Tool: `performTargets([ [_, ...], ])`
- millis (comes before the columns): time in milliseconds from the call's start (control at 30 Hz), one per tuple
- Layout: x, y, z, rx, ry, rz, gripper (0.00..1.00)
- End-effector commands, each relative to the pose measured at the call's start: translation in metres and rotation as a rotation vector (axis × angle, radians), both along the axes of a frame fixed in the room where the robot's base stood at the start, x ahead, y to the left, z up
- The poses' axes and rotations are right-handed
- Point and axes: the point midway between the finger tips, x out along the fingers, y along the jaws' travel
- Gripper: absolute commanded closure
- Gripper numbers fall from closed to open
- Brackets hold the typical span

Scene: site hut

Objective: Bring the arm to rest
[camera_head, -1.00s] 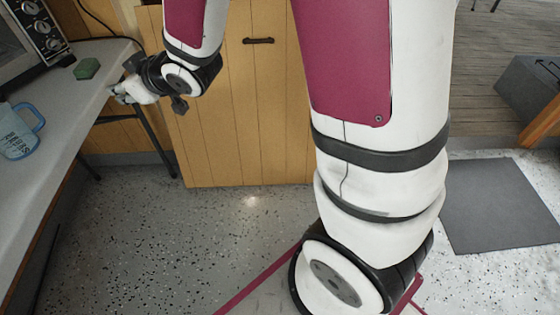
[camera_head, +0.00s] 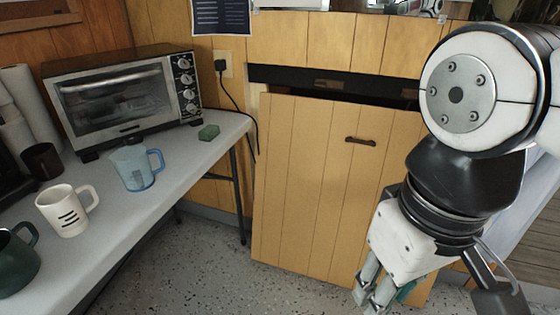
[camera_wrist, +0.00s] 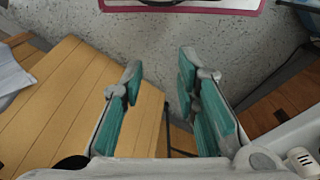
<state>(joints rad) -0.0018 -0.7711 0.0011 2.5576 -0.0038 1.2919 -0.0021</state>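My gripper (camera_head: 372,293) hangs low at the right of the head view, below my folded arm, with its fingers pointing down. It is in front of the lower right part of the wooden panel door (camera_head: 315,190). In the wrist view my gripper (camera_wrist: 160,78) has its two teal-padded fingers spread apart, with nothing between them. The speckled floor (camera_wrist: 235,40) and wooden boards (camera_wrist: 60,100) show beyond the fingers.
The grey table (camera_head: 180,175) at left holds a toaster oven (camera_head: 125,100), a green sponge (camera_head: 208,132), a blue mug (camera_head: 133,170), a white mug (camera_head: 62,212) and a dark green mug (camera_head: 15,265). Speckled floor (camera_head: 205,260) is clear between table and door.

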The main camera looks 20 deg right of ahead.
Motion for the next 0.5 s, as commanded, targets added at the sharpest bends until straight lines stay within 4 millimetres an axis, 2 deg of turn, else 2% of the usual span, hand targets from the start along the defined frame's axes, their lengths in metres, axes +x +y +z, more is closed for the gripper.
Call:
performTargets([
  [100,-0.0123,0.0020,0.0009,0.009,0.026,-0.002,0.71],
  [500,-0.0128,0.0021,0.0010,0.009,0.029,-0.002,0.71],
])
